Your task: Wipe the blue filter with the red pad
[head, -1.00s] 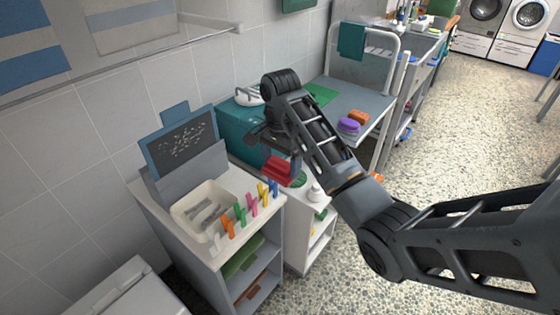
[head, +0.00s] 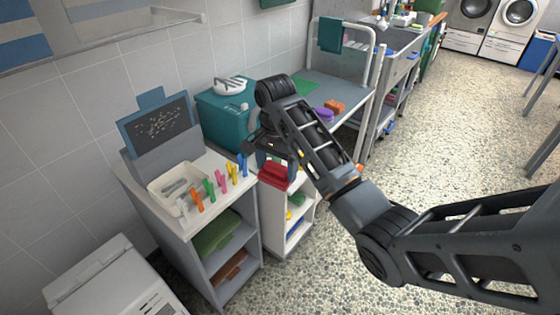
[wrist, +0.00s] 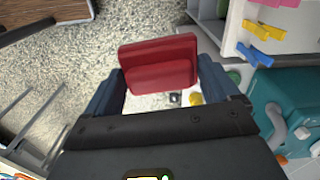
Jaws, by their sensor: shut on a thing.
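The blue filter (head: 157,126) is a blue-framed panel with a dark face covered in pale specks. It stands upright in a grey holder at the back of the counter by the wall. My gripper (head: 272,164) is shut on the red pad (head: 276,176), to the right of the filter and well apart from it. The red pad also shows in the wrist view (wrist: 158,64), held between the two dark blue fingers. The filter is not visible in the wrist view.
A white tray (head: 154,191) and several coloured clips (head: 209,187) occupy the counter in front of the filter. A teal box (head: 222,118) stands right of the counter. Purple (head: 324,114) and orange (head: 335,106) pads lie on the grey cart. Speckled floor is open at right.

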